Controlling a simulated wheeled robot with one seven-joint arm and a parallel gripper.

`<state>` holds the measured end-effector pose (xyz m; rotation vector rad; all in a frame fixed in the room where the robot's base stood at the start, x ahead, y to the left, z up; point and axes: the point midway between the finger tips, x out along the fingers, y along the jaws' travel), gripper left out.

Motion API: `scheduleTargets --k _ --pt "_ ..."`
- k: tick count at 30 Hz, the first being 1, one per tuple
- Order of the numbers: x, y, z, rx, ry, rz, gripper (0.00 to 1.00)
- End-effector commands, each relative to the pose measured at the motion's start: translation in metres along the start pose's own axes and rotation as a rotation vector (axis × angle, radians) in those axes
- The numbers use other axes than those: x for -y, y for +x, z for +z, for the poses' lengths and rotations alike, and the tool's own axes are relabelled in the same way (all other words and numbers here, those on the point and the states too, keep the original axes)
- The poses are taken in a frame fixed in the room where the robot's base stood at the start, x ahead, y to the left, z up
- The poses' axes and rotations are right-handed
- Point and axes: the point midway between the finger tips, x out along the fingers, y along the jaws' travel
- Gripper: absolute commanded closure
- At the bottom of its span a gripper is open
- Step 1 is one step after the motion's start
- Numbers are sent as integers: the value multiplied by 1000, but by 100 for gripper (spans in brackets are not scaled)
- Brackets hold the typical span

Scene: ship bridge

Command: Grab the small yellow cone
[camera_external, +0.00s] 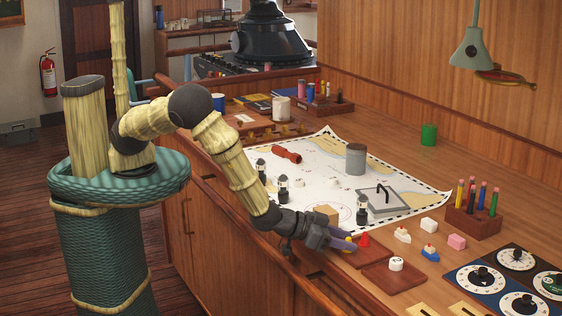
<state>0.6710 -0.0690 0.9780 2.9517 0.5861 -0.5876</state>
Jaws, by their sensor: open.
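A small yellow thing (348,238), likely the yellow cone, shows between the fingertips of my gripper (345,241). Most of it is hidden by the purple fingers, so its shape is not clear. My gripper is open and reaches low over the front edge of the counter from the left, with one finger on each side of the yellow thing. I cannot tell whether the fingers touch it. A small red cone (365,241) stands just to the right of the fingertips, on or beside a reddish-brown board (372,255).
A white piece (396,264) sits on a second reddish-brown board (408,278). A tan box (327,213) is close behind my gripper. The chart (410,205) lies behind.

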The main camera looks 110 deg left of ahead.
Motion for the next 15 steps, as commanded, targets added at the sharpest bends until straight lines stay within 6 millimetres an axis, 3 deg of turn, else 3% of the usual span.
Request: scheduleTargets --k 11,12,15 --pt "0 0 0 0 0 0 57" --pt "0 0 0 0 0 0 59" --pt "0 0 0 0 0 0 79"
